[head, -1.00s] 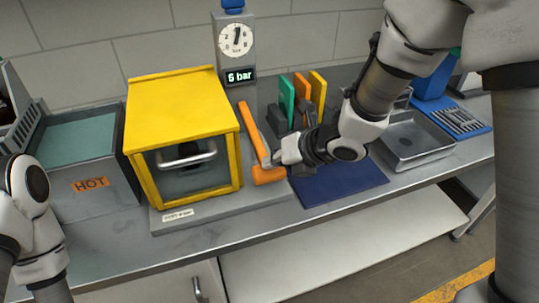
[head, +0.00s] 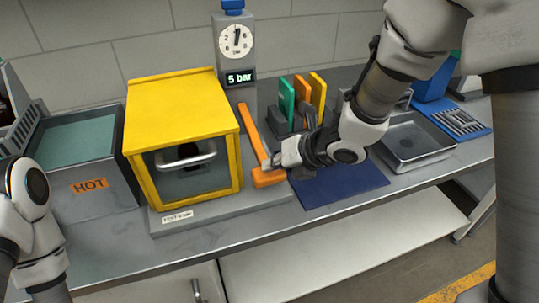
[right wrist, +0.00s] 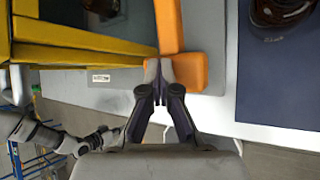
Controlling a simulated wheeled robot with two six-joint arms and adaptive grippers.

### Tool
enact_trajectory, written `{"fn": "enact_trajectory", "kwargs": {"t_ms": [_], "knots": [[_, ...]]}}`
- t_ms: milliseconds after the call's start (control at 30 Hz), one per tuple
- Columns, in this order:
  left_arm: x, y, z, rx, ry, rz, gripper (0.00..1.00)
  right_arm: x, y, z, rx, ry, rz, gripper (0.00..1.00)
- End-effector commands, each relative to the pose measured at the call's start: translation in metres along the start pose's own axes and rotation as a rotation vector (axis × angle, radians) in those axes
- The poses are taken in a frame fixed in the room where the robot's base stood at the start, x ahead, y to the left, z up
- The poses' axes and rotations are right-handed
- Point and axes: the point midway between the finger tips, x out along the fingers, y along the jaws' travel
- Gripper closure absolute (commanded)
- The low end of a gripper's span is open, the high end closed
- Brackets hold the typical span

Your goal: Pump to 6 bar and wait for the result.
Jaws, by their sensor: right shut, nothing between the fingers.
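A yellow test chamber (head: 182,110) with a clear front door and a silver handle (head: 186,155) stands on a grey base; the door looks shut. Right of it is an orange pump lever (head: 252,132) with an orange block (head: 268,178) at its near end. A gauge (head: 236,40) stands behind, with a display (head: 240,78) that seems to read 5 bar. My right gripper (head: 275,163) is shut and empty, its tips against or just by the orange parts; it also shows in the right wrist view (right wrist: 158,70). My left arm shows at the left edge; its jaws cannot be made out.
A grey bath marked HOT (head: 91,185) stands left of the chamber. Green, orange and yellow upright pieces (head: 318,95) stand in a dark rack behind my right gripper. A blue mat (head: 340,186) lies right of the pump, then a metal tray (head: 415,150) and a blue rack (head: 465,120).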

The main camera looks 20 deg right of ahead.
Motion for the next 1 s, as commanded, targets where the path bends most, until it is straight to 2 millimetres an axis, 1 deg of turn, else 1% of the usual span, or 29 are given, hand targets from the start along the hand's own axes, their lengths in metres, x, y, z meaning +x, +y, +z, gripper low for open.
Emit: {"fn": "enact_trajectory", "kwargs": {"t_ms": [200,1000], "knots": [[-0.012,0.0,0.0,0.0,0.0,0.0,1.0,-0.011,0.008,0.008,0.0,-0.001,0.0,1.0],[-0.048,0.0,0.0,0.0,0.0,0.0,1.0,-0.043,0.031,0.032,-0.001,-0.001,0.0,1.0]]}}
